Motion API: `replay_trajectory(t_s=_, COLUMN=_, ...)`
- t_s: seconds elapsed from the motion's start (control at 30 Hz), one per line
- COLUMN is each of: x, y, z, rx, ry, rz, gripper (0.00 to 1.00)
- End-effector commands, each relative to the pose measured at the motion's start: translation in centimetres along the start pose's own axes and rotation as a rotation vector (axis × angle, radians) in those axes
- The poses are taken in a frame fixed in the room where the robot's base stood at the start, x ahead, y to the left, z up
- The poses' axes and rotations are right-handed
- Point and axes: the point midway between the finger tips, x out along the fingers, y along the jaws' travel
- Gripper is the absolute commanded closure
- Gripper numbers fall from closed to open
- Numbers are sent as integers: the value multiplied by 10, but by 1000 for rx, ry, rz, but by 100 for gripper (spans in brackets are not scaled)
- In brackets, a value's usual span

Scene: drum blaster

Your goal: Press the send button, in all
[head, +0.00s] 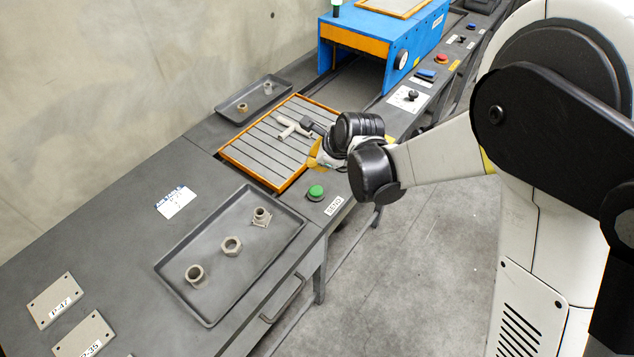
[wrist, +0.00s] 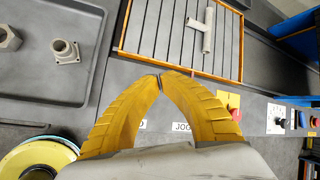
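The green send button (head: 316,192) sits on the dark bench's front strip in the head view, beside a white label reading SEND (head: 333,206). My gripper (head: 314,160) is just behind and above it in the picture, apart from the button as far as I can tell. In the wrist view the two yellow fingers of my gripper (wrist: 160,80) meet at the tips with nothing seen between them. The green button does not show in the wrist view; the fingers may hide it.
An orange-framed slatted bed (head: 252,168) holds a pale T-shaped part (head: 289,128). A tray (head: 180,262) with several fittings lies to the left. A red button (wrist: 234,107) and black knob (wrist: 281,121) are right of the fingers. A blue machine (head: 410,45) stands behind.

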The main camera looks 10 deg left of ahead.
Motion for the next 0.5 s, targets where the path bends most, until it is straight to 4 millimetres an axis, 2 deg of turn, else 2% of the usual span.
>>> replay_trajectory(t_s=0.5, x=6, y=3, z=-4, rx=0, ry=0, rz=0, gripper=100)
